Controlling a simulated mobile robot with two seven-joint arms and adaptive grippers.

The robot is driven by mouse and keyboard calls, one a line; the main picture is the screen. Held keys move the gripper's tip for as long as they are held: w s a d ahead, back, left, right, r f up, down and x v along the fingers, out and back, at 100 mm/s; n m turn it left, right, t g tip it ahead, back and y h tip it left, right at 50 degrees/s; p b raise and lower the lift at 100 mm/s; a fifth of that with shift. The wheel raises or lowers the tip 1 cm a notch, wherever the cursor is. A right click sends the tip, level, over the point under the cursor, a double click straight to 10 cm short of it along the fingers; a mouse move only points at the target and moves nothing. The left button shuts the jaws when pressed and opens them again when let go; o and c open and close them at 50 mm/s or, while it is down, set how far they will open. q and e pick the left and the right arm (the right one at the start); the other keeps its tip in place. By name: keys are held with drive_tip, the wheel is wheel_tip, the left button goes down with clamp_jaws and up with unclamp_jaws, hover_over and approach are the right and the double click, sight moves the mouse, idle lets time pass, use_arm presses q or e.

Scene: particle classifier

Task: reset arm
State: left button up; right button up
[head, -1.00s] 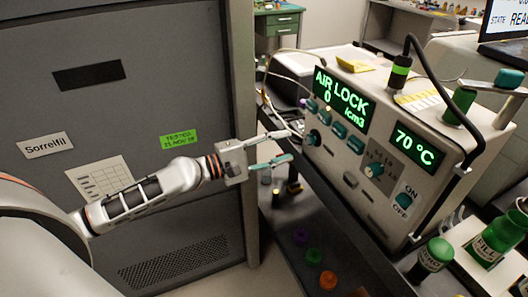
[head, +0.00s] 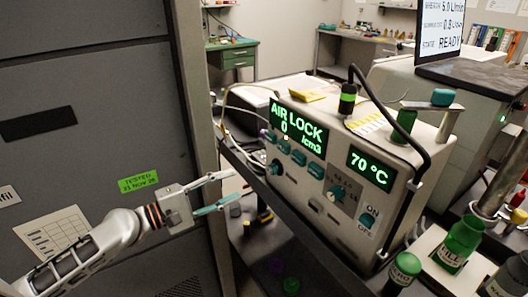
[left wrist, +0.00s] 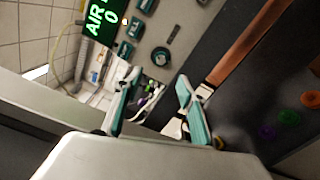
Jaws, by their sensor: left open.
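My left gripper (head: 222,192) is open and empty in the head view, at the lower left. Its arm comes in from the left in front of the grey cabinet. Its fingers point right, toward the left end of the instrument (head: 330,165) with the green AIR LOCK display (head: 298,128), apart from it. In the left wrist view both teal-padded fingers (left wrist: 155,100) are spread with nothing between them. The instrument's display (left wrist: 104,18) shows at the upper left there. My right gripper is in neither view.
A tall grey cabinet (head: 95,120) fills the left side. The instrument stands on a dark cart. Green bottles (head: 461,240) stand at the lower right, and a monitor (head: 440,35) stands at the upper right. Colored pieces (left wrist: 288,118) lie low in the left wrist view.

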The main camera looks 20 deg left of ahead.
use_arm(q)
drive_tip(key=s+d+f+m+g+y+p, duration=0.1)
drive_tip(key=s+d+f+m+y+p, duration=0.1)
drive_tip(key=s+f+m, duration=0.7)
drive_tip(key=s+d+f+m+g+y+p, duration=0.2)
drive_tip(key=s+d+f+m+y, duration=0.3)
drive_tip(key=s+f+m, duration=0.4)
drive_tip(key=s+f+y+p, duration=0.1)
drive_tip(key=s+f, duration=0.4)
drive_tip(key=f, duration=0.4)
drive_tip(key=shift+s+d+f+g, duration=0.2)
drive_tip(key=shift+s+f+g, duration=0.1)
drive_tip(key=shift+f, duration=0.1)
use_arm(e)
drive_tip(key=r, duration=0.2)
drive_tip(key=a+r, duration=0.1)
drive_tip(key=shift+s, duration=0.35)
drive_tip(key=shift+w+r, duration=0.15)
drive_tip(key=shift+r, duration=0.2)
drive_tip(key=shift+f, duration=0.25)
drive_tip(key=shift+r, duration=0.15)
